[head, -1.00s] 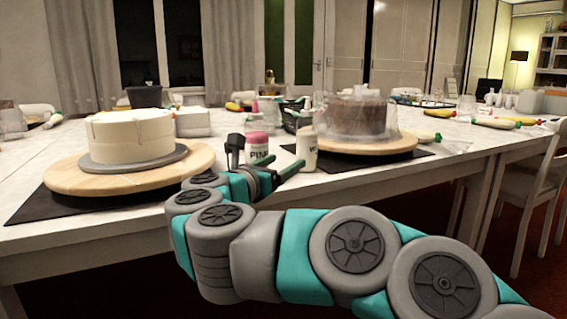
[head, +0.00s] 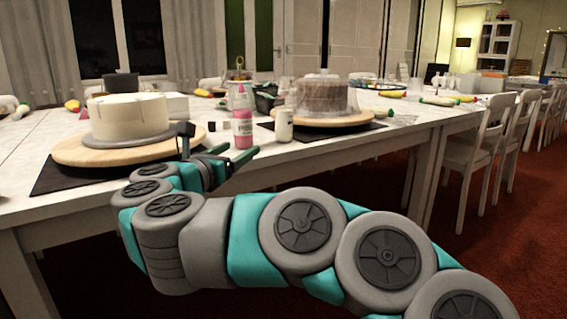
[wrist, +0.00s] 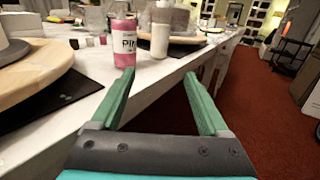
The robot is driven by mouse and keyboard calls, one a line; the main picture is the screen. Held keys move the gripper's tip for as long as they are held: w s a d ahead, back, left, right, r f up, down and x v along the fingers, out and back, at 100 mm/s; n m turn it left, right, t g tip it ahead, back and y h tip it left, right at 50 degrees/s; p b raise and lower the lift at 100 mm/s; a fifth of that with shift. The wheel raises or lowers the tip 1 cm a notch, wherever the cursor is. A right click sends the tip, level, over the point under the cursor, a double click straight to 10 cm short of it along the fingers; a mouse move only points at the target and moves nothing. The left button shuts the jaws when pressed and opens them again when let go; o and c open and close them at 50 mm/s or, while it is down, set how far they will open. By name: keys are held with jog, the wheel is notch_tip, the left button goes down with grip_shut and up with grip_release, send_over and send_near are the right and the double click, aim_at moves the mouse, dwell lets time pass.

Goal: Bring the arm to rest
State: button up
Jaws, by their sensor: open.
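My gripper (head: 221,155) is at the front edge of the white table in the head view, with my teal and grey arm reaching in from the lower right. In the wrist view my gripper (wrist: 160,88) shows two green fingers spread apart with nothing between them. A pink bottle (head: 242,122) stands on the table just beyond the fingers, and it also shows in the wrist view (wrist: 124,42). A white bottle (head: 284,126) stands to its right, also in the wrist view (wrist: 160,38). The fingers appear apart from both bottles.
A white cake (head: 128,116) sits on a wooden turntable (head: 72,152) at left. A brown cake (head: 322,97) under a clear cover sits on another turntable (head: 345,121). White chairs (head: 495,150) line the right side. Red carpet (head: 480,215) is open in front of the table.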

jog(key=s+a+r+n+t+y+p, duration=0.1)
jog(key=s+a+r+n+y+p, duration=0.2)
jog(key=r+n+y, duration=0.65)
jog(key=s+a+r+n+y+p, duration=0.15)
jog(key=a+r+n+y, duration=0.45)
jog(key=n, duration=0.7)
jog(key=s+d+f+n+g+h+p, duration=0.1)
jog(key=s+d+f+n+g, duration=0.35)
jog(key=f, duration=0.55)
jog(key=s+d+f+n+g+h+p, duration=0.1)
jog(key=s+d+f+n+g, duration=0.4)
jog(key=f, duration=0.4)
jog(key=s+d+f+n+g+h+p, duration=0.2)
jog(key=s+d+f+n+g, duration=0.1)
jog(key=s+d+f+n, duration=0.55)
jog(key=s+d+f+g+h+p, duration=0.1)
jog(key=s+d+f+g+h, duration=0.3)
jog(key=s+d+f, duration=0.5)
jog(key=s+d+g, duration=0.2)
jog(key=s+d, duration=0.4)
jog(key=s, duration=0.2)
jog(key=shift+d+f+g, duration=0.15)
jog(key=shift+d+g, duration=0.05)
jog(key=shift+g, duration=0.15)
jog(key=shift+h, duration=0.25)
